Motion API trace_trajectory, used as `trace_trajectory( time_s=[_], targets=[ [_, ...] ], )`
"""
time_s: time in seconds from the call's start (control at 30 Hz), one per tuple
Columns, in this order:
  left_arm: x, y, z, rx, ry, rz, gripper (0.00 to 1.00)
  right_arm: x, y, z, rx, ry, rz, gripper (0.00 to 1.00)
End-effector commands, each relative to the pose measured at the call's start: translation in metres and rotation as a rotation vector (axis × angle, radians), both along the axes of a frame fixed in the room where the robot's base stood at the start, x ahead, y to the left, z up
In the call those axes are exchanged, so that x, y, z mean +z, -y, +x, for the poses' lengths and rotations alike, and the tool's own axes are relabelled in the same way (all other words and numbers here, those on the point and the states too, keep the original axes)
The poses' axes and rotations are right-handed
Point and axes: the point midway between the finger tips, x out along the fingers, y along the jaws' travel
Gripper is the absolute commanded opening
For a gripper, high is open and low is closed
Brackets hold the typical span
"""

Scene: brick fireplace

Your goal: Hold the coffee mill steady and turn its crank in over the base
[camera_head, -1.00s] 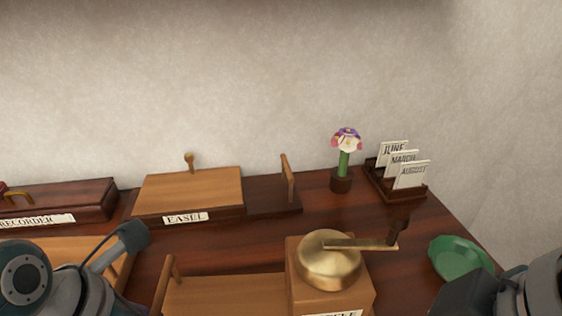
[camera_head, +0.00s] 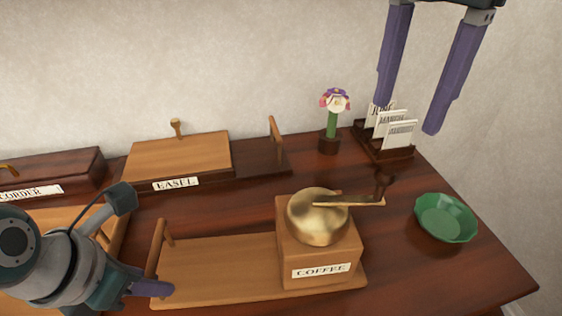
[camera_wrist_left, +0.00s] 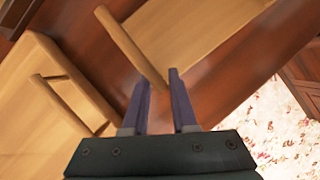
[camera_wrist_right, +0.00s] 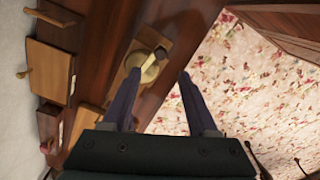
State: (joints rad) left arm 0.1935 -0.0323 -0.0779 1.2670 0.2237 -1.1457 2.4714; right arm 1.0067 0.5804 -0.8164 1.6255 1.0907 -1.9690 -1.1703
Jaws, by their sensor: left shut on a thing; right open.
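The coffee mill (camera_head: 318,262) is a wooden box with a brass dome and a COFFEE label, standing on the right end of a long wooden base (camera_head: 215,268). Its crank (camera_head: 350,204) points right, past the box edge, with a dark knob (camera_head: 383,184) at its end. A wooden handle (camera_head: 159,248) rises at the base's left end. My left gripper (camera_head: 150,289) is shut on this handle, whose bar lies between the fingers in the left wrist view (camera_wrist_left: 157,84). My right gripper (camera_head: 408,115) is open and empty, high at the upper right. The mill (camera_wrist_right: 153,62) appears beyond its fingers in the right wrist view.
A green bowl (camera_head: 446,218) stands right of the crank near the table edge. The table between crank and flower is clear.

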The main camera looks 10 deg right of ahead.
Motion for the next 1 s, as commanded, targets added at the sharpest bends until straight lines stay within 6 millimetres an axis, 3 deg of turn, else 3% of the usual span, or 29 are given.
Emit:
trace_trajectory(
  time_s=[0.17,0.6,0.8,1.0],
  targets=[
    [0.0,0.001,0.0,-0.003,0.0,-0.001,0.0,-0.018,0.002,0.0,0.004,-0.007,-0.004,0.59],
    [0.0,0.001,0.0,-0.003,0.0,-0.001,0.0,-0.102,0.001,0.0,0.003,-0.003,-0.002,0.59],
    [0.0,0.001,0.0,-0.002,0.001,-0.001,0.0,-0.116,0.001,0.0,0.004,-0.002,-0.002,0.59],
    [0.0,0.001,0.0,-0.002,0.001,-0.001,0.0,-0.117,0.001,0.001,0.004,0.0,-0.002,0.59]
  ],
)
